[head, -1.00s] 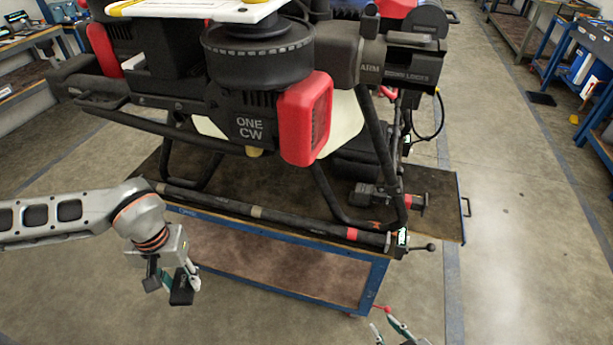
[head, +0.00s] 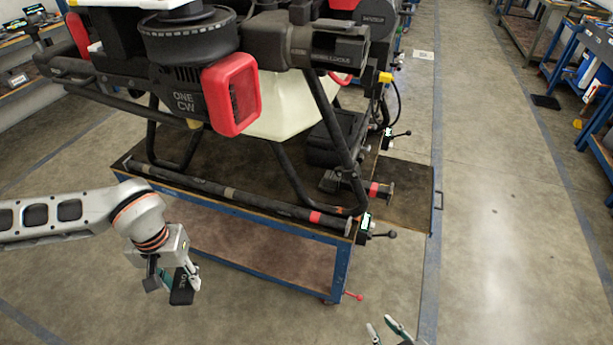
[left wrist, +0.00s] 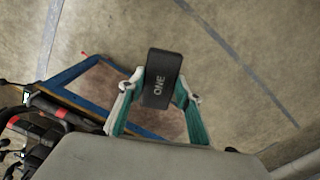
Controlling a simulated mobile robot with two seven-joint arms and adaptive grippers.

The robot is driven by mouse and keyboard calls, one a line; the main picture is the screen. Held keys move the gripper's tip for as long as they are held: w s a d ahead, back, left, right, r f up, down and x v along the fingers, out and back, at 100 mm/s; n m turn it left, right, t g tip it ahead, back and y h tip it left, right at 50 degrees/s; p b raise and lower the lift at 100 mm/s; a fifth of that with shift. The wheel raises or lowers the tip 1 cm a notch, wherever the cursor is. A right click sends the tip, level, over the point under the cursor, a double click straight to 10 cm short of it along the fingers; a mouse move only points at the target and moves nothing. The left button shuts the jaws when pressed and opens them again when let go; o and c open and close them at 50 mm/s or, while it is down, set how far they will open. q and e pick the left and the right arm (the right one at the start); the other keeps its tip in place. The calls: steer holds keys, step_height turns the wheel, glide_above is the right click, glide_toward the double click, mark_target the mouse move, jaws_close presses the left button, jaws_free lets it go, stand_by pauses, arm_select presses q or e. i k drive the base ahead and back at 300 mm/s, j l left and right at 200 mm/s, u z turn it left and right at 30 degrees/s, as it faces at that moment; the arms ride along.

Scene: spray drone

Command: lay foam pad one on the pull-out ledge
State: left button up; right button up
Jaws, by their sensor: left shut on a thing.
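Foam pad one (head: 182,289) is a small black block marked ONE. My left gripper (head: 172,276) is shut on it and holds it in the air, to the left of and nearer than the cart. In the left wrist view, the pad (left wrist: 161,78) sits between the two green-and-grey fingers. The pull-out ledge (head: 408,208) is a dark board with a handle, sticking out from the right side of the blue cart; its top looks bare. My right gripper (head: 388,332) shows only its fingertips at the bottom edge, spread apart and empty.
A large drone (head: 185,100) with red guards stands on the blue cart (head: 240,262). Its skid tube runs along the near edge. A black lever (head: 382,235) and a red-tipped rod (head: 352,295) stick out at the cart's right.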

mark_target(405, 199)
steer(key=k+l, duration=0.1)
steer(key=l, duration=0.3)
steer(key=l+u, duration=0.15)
steer(key=l, duration=0.25)
steer(key=l+u, duration=0.3)
steer(key=l, duration=1.3)
steer(key=i+l+u, duration=0.15)
steer(key=l, duration=0.7)
steer(key=i+l, duration=0.15)
steer(key=l, duration=0.2)
steer(key=i+l+u, duration=0.1)
steer(key=l, duration=0.3)
steer(key=i+l, duration=0.15)
steer(key=i, duration=0.45)
